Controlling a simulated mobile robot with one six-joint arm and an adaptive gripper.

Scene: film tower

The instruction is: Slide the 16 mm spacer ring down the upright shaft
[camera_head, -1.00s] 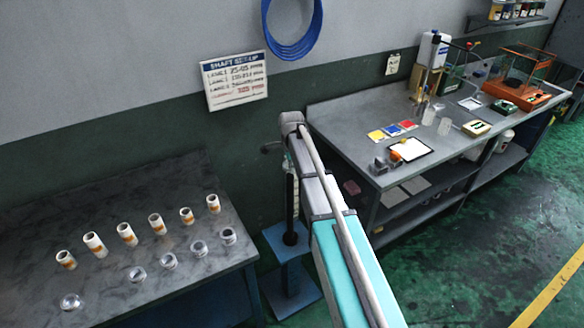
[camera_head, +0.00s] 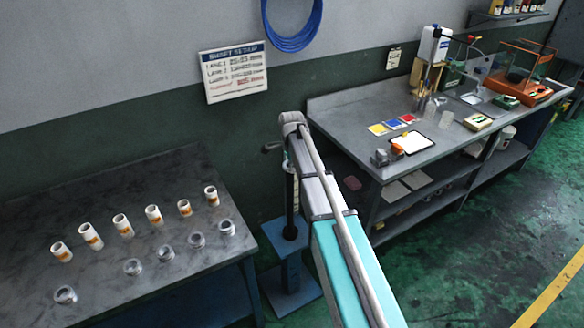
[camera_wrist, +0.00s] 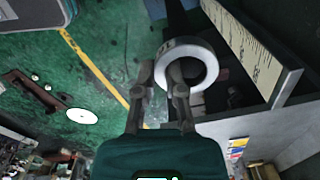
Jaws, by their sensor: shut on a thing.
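My gripper (camera_wrist: 160,74) shows in the wrist view, its fingers shut on a pale grey spacer ring (camera_wrist: 208,58). A small dark marking shows on the ring's face. The ring's hole looks dark; I cannot tell whether any of the shaft is inside it. In the head view the upright shaft (camera_head: 289,212) is a dark post with a pale banded upper part. It stands on a blue stand (camera_head: 290,283), beside and partly behind my arm. The shaft's top is hidden by my arm, and the held ring is not clear there.
A dark left table (camera_head: 110,215) holds a row of white tubes (camera_head: 122,225) with orange bands and a row of grey rings (camera_head: 196,240). A grey bench (camera_head: 345,115) with tools and a clipboard (camera_head: 411,143) stands at right. The green floor (camera_head: 480,250) is open at lower right.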

